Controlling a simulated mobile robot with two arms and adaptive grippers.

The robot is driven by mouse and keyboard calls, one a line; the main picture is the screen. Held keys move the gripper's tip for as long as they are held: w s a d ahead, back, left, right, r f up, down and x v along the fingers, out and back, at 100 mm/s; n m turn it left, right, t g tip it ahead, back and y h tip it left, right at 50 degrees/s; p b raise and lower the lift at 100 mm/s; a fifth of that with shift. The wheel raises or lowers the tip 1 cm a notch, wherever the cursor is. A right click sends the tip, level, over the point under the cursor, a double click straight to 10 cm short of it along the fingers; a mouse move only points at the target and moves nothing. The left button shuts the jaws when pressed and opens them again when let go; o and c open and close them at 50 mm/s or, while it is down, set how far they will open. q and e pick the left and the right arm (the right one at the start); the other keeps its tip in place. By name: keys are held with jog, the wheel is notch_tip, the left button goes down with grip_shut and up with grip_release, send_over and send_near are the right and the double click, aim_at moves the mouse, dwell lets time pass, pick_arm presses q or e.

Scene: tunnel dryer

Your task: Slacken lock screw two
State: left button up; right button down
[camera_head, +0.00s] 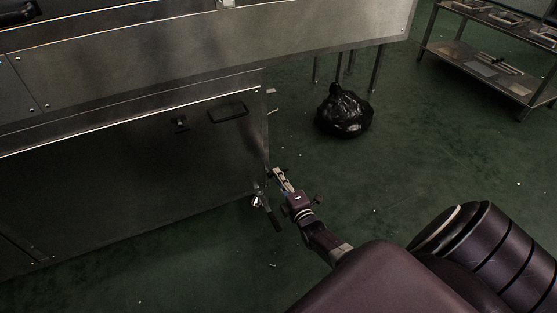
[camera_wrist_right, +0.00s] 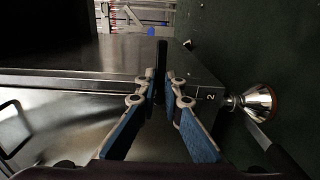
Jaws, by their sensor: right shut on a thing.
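My right gripper (camera_head: 279,180) is at the lower right corner of the steel machine. In the right wrist view its blue-padded fingers (camera_wrist_right: 161,92) close on a slim dark upright bar (camera_wrist_right: 161,58), which looks like the handle of lock screw two. A small plate marked "2" (camera_wrist_right: 210,97) sits just right of the fingertips. The bar's lower end and the screw's threads are hidden by the fingers. My left gripper is in neither view.
A shiny metal cone (camera_wrist_right: 258,101) with a black lever (camera_wrist_right: 283,158) sticks out right of the plate; it also shows in the head view (camera_head: 257,200). A black bag (camera_head: 343,112) lies on the green floor. A steel rack (camera_head: 480,65) stands far right.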

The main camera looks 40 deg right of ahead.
jog(key=shift+a, duration=0.15)
jog(key=c, duration=2)
grip_release()
jog(key=shift+c, duration=0.2)
jog(key=v, duration=1.2)
jog(key=shift+f, duration=0.1)
